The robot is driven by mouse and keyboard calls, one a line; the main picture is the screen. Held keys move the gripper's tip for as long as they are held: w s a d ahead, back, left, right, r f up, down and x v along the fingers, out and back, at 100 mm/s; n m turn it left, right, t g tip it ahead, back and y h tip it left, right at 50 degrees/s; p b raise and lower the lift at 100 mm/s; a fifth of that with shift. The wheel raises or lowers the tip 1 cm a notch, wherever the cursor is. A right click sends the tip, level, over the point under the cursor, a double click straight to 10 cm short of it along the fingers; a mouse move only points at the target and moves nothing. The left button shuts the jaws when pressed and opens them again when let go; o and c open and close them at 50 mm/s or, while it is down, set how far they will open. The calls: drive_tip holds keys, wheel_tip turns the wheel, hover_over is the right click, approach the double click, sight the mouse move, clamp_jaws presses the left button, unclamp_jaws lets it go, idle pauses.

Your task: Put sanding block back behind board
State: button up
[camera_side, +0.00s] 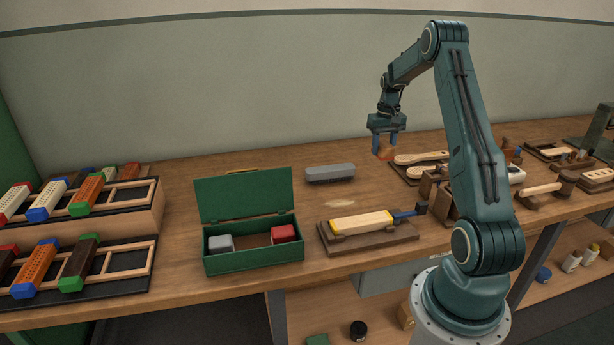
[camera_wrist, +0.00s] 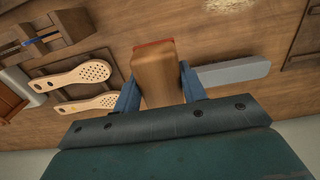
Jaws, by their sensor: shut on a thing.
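The sanding block, a wooden block with a red edge, is between the fingers of my gripper (camera_side: 385,146). The block (camera_side: 386,153) shows orange-brown in the side view, raised above the rear of the bench. In the wrist view the block (camera_wrist: 157,76) sits between the two blue fingers, its red face at the far end. My gripper is shut on it. The board (camera_side: 400,235) is a dark wooden base on the bench, in front and to the left of my gripper. A pale wooden piece with a yellow end (camera_side: 361,222) lies on it.
Perforated wooden paddles (camera_side: 423,158) lie right of my gripper. An open green box (camera_side: 246,258) with grey and red blocks stands left of the board. Racks of coloured blocks stand far left.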

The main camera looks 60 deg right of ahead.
hover_over(377, 190)
wheel_tip(377, 190, down, 9)
drive_tip(key=shift+s, duration=0.1)
drive_tip(key=shift+f, duration=0.1)
drive_tip(key=shift+f, duration=2)
drive_tip(key=shift+f, duration=0.15)
drive_tip(key=o, duration=1)
wheel_tip(377, 190, up, 12)
drive_tip(key=shift+r, duration=0.15)
